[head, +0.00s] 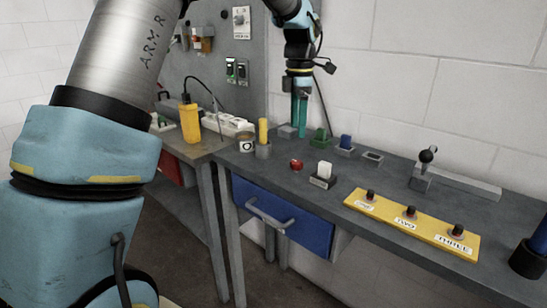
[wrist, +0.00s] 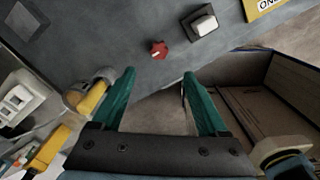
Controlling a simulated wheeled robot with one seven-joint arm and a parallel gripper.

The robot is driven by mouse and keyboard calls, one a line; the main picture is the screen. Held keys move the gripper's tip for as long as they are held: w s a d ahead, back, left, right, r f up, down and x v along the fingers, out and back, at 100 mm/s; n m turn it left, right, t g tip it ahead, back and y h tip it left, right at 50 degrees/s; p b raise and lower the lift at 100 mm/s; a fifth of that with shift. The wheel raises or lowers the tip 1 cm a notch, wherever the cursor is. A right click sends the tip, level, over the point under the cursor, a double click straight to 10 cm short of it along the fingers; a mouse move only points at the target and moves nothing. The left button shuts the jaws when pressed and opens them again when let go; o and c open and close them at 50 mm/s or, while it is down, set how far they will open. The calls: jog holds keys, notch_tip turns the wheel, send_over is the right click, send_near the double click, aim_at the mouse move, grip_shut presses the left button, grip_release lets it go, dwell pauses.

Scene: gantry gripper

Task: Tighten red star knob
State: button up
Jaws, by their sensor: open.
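The red star knob (head: 296,164) is a small red piece on the grey bench top, left of a white rocker switch on a dark base. It also shows in the wrist view (wrist: 158,49), at the upper middle, with its lobes visible. My gripper (head: 299,118) has green fingers pointing down and is above the back part of the bench in the head view. In the wrist view my gripper (wrist: 157,76) is open and empty, its fingertips spread to either side below the knob. The fingers are apart from the knob.
The white switch (head: 324,171) stands close right of the knob. Green and blue blocks (head: 345,143) stand behind. A yellow panel with labelled knobs (head: 409,222) lies right. A blue drawer (head: 283,219) is below.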

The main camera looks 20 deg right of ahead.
aim_at(297, 161)
jog(key=shift+n, duration=0.4)
jog(key=f, duration=0.3)
jog(key=f+p, duration=0.1)
jog(key=f, duration=0.3)
jog(key=f+p, duration=0.1)
jog(key=f, duration=0.2)
jog(key=shift+w+d+f, duration=0.1)
jog(key=shift+d+f, duration=0.15)
jog(key=shift+f, duration=0.05)
jog(key=shift+c, duration=0.3)
grip_shut()
